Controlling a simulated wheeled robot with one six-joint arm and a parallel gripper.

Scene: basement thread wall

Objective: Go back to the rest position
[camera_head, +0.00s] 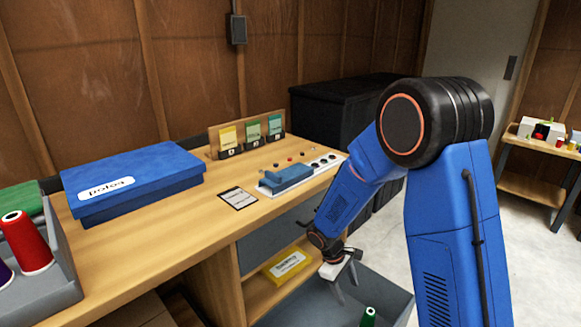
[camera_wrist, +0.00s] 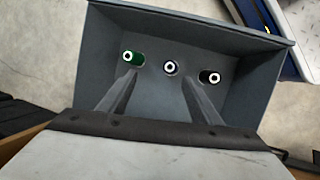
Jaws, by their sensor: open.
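My gripper (camera_head: 347,282) hangs low at the end of my bent blue arm, in front of the wooden workbench (camera_head: 150,250) and above an open grey drawer (camera_head: 393,292). In the wrist view its two fingers (camera_wrist: 159,80) are spread apart with nothing between them, pointing into the grey drawer (camera_wrist: 250,45). A green spool (camera_wrist: 133,57) stands near the left fingertip. A dark spool (camera_wrist: 171,68) stands in the middle and a black spool (camera_wrist: 210,77) stands to the right, near the right fingertip. I cannot tell whether the fingers touch any spool.
On the bench are a blue box (camera_head: 135,175), a blue device (camera_head: 287,178), a dark card (camera_head: 238,198) and upright coloured packets (camera_head: 252,137). A grey tray (camera_head: 60,280) holds a red spool (camera_head: 27,242). A yellow box (camera_head: 287,264) lies on the shelf below. Black bins (camera_head: 335,110) stand behind my arm.

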